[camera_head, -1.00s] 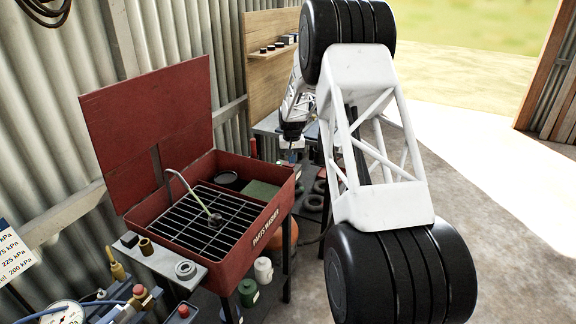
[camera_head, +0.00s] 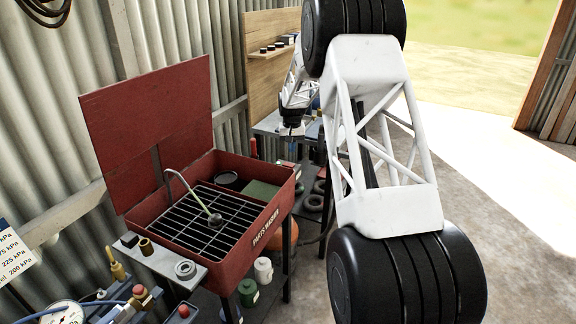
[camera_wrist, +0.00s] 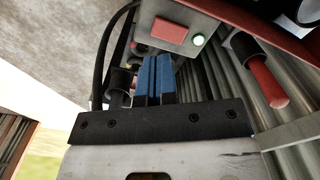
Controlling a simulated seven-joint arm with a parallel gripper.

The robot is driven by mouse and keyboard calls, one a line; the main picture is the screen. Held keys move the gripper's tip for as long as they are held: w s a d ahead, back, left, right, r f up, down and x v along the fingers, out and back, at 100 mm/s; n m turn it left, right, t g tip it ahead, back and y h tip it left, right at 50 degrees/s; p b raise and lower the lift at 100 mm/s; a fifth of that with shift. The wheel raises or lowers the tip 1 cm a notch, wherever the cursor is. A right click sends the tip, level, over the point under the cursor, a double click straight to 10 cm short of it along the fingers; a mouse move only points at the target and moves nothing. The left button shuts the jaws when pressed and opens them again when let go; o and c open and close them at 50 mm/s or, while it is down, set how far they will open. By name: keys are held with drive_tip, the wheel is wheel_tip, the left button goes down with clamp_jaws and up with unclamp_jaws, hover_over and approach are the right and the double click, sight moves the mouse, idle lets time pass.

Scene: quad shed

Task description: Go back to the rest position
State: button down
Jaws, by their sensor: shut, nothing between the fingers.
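My gripper shows in the wrist view with its two blue fingers (camera_wrist: 155,78) together and nothing between them. In the head view, the dark wrist end of my arm hangs low behind the parts washer, over the bench at the back; the fingertips there are too small to make out.
The red parts washer (camera_head: 243,240) stands open at left with a grid and a hose inside. A wooden board with a shelf (camera_head: 262,75) is behind the bench. In the wrist view, a red-handled tool (camera_wrist: 266,82) is at right. Concrete floor (camera_head: 500,250) is clear at right.

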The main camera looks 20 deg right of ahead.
drive_tip(key=shift+r, duration=0.3)
idle(0.4)
drive_tip(key=shift+s+a+r, duration=0.15)
drive_tip(key=shift+s+r, duration=0.1)
drive_tip(key=s+a+r, duration=0.4)
drive_tip(key=s+r, duration=0.2)
drive_tip(key=s, duration=0.3)
drive_tip(key=s+a+r+n+t, duration=0.1)
drive_tip(key=s+a+r, duration=0.4)
drive_tip(key=s, duration=0.4)
drive_tip(key=s+a+r, duration=0.3)
drive_tip(key=s+r, duration=0.4)
drive_tip(key=s, duration=0.3)
drive_tip(key=s+a+f+n, duration=0.1)
drive_tip(key=s+a, duration=0.2)
drive_tip(key=s, duration=1.4)
drive_tip(key=s+a+t, duration=0.1)
drive_tip(key=s+a, duration=0.2)
drive_tip(key=s, duration=1.4)
drive_tip(key=shift+s+a+f+n+t, duration=0.2)
drive_tip(key=shift+f+n+t, duration=0.1)
drive_tip(key=shift+f+n, duration=0.1)
